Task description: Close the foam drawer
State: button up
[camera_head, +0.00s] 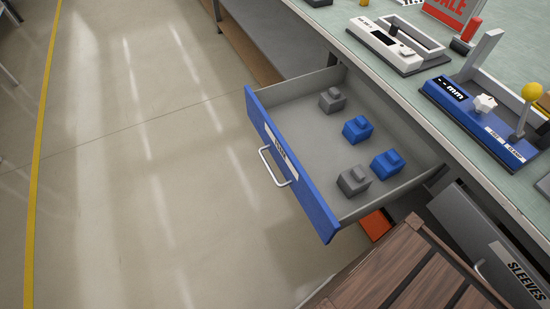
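A drawer with a blue front (292,167) stands pulled well out from under the workbench, left of centre to the middle of the view. Its front carries a silver bar handle (272,167) and a white label (280,152) too small to read surely. Inside lie two grey blocks (332,99) (354,180) and two blue blocks (357,129) (387,164), with bare grey floor around them. My gripper is not in view, and nothing touches the drawer's handle.
A grey drawer front labelled SLEEVES (490,240) is at the lower right. A brown slatted wooden top (395,275) stands before it, close to the blue drawer's near end. The green benchtop (385,75) holds instruments. Open floor (150,170) lies left.

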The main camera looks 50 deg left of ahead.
aim_at(309, 148)
jog(key=k+u, duration=0.25)
jog(key=u, duration=0.2)
jog(key=k+j+u, duration=0.15)
jog(key=u, duration=0.25)
jog(key=l+u, duration=0.3)
jog(key=u, duration=0.15)
jog(key=l+u, duration=0.3)
jog(key=u, duration=0.15)
jog(key=l+u, duration=0.3)
jog(key=u, duration=0.15)
jog(key=i, duration=0.45)
jog(key=k+j+z, duration=0.2)
jog(key=k, duration=0.25)
